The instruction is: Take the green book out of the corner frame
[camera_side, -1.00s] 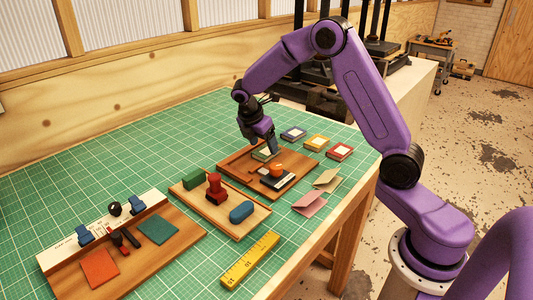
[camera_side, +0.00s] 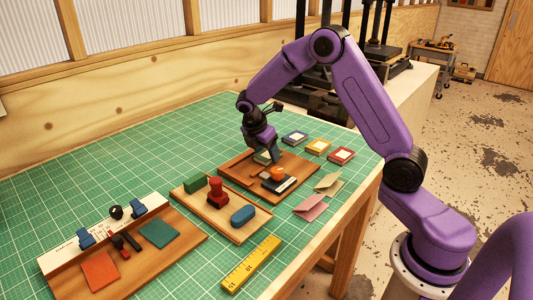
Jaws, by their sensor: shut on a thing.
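The green book (camera_side: 261,158), with a pale label on its cover, lies at the back of the brown wooden corner frame (camera_side: 236,178). My gripper (camera_side: 270,157) points down at the book and is shut on it. The fingers and wrist hide part of the book, so I cannot tell whether it is clear of the frame's floor.
An orange-knobbed tool on a dark block (camera_side: 281,182) stands on the frame's front part. Blue (camera_side: 294,137), yellow (camera_side: 318,147) and red (camera_side: 341,155) books lie behind right. Folded cards (camera_side: 311,208) lie at front right. A tray (camera_side: 236,230) with a red stamp stands left.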

